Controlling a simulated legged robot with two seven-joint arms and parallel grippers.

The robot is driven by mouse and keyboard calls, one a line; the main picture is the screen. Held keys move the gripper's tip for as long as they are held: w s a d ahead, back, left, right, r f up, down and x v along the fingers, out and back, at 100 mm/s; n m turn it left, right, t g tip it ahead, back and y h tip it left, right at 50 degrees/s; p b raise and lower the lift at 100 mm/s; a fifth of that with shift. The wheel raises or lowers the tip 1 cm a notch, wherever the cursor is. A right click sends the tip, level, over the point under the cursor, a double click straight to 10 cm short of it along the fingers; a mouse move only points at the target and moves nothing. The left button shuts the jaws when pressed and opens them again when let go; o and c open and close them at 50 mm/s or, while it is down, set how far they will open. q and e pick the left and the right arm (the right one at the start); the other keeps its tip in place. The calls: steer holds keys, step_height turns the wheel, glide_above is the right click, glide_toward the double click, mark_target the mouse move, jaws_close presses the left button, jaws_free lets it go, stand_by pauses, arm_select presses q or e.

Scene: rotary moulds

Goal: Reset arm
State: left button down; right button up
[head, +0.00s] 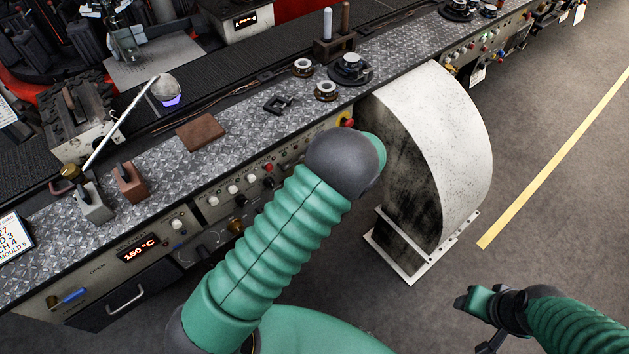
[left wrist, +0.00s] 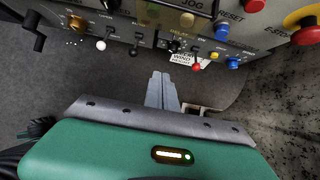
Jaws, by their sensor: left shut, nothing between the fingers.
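My left arm rises through the middle of the head view, its green ribbed sleeve ending in a dark grey joint in front of the control panel (head: 225,203). The left gripper is hidden in that view. In the left wrist view the left gripper (left wrist: 162,88) is shut and empty, its grey fingers together, pointing toward the panel (left wrist: 165,22) and apart from it. My right arm comes in at the lower right of the head view. Only a dark part of what may be the right gripper (head: 491,342) shows at the bottom edge, its fingers unclear.
The metal bench top (head: 232,128) holds a brown plate (head: 201,132), small blocks and round fittings. A white curved guard (head: 440,140) stands right of my left arm. A red emergency stop (left wrist: 304,36) and a RESET label show above the left gripper.

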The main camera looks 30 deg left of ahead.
arm_select(q)
steer(key=s+d+r+n+h+p, duration=0.1)
steer(key=s+d+r+n+h, duration=0.1)
steer(key=s+r+n, duration=0.5)
steer(key=s+d+r+n+h+p, duration=0.1)
steer(key=s+d+r+n+h, duration=0.2)
steer(key=s+r+n, duration=0.5)
steer(key=s+n+h, duration=0.1)
steer(key=s+n, duration=0.3)
steer(key=n, duration=0.3)
steer(key=shift+s+d, duration=0.15)
steer(key=shift+d, duration=0.1)
arm_select(e)
steer(key=shift+w+v, duration=0.2)
steer(key=shift+v, duration=0.75)
arm_select(q)
steer(key=shift+a, duration=0.15)
arm_select(e)
steer(key=shift+w+a, duration=0.1)
steer(key=shift+a, duration=0.1)
